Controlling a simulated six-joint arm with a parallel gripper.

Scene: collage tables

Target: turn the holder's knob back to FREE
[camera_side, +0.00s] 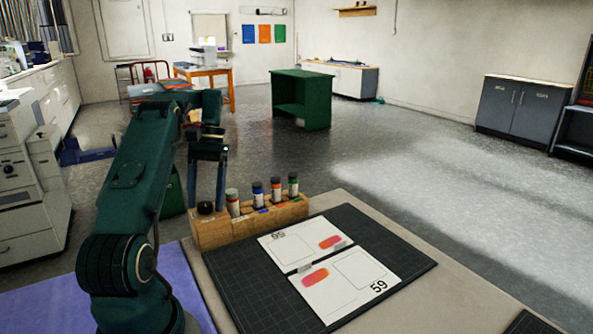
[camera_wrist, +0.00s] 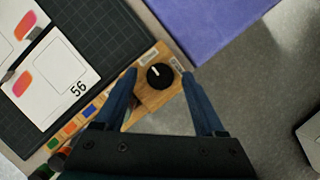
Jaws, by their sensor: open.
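The wooden holder (camera_side: 212,236) stands along the edge of the dark cutting mat, with several capped bottles in it. Its black round knob (camera_side: 205,207) sits on the left end. In the wrist view the knob (camera_wrist: 161,78) shows a white pointer mark directed up and slightly left, roughly toward one of two small pale labels (camera_wrist: 150,55); the other label (camera_wrist: 177,65) lies to the right. The lettering is too small to read. My gripper (camera_wrist: 160,73) is open, its blue fingers on either side of the knob, apparently not touching it. In the side view my gripper (camera_side: 206,203) points down there.
The cutting mat (camera_side: 395,262) carries two white cards (camera_side: 300,240) with pink-orange patches and numbers. A purple mat (camera_side: 190,262) lies left of the holder.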

